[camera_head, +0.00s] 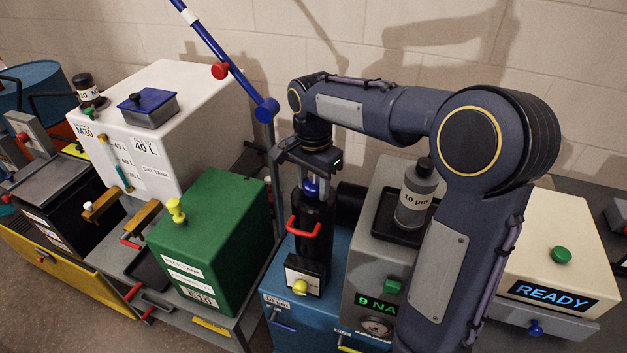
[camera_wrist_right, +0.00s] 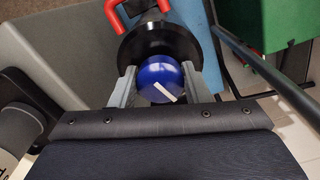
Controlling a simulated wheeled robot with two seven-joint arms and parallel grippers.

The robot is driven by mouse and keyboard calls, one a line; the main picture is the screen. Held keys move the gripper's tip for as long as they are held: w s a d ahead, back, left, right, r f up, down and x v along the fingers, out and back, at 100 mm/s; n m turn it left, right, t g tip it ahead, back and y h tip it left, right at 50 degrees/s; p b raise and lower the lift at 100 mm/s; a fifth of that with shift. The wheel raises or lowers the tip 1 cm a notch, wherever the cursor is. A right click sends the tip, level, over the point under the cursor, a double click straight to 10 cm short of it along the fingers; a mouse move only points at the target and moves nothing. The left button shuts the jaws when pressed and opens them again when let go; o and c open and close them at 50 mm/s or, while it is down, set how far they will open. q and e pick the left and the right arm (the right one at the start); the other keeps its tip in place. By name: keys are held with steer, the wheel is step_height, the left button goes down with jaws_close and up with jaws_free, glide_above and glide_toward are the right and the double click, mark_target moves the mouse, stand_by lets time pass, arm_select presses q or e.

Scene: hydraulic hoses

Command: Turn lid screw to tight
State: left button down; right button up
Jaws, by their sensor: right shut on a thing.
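The lid screw is a round blue knob (camera_head: 311,188) on top of a black cylindrical housing (camera_head: 316,212). It also shows in the right wrist view (camera_wrist_right: 160,78), with a short white mark on its near side. My right gripper (camera_head: 311,182) comes down from above, with one finger on each side of the knob, and is shut on it. In the right wrist view, the black round lid (camera_wrist_right: 152,42) lies just beyond the knob. A red handle (camera_head: 291,228) is on the housing's side. My left gripper is not in view.
The housing stands on a blue cabinet (camera_head: 283,301). A green tank (camera_head: 205,240) stands to the left, and a white tank (camera_head: 190,95) behind it. A labelled bottle (camera_head: 413,205) on a grey unit and a cream box reading READY (camera_head: 561,235) are to the right.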

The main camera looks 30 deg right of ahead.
mark_target(314, 183)
steer(key=shift+w+m+p, duration=0.1)
steer(key=shift+m+p, duration=0.2)
steer(key=shift+m, duration=1.6)
steer(key=o, duration=1)
steer(key=shift+c, duration=0.2)
step_height(314, 183, up, 8)
steer(key=shift+f, duration=0.1)
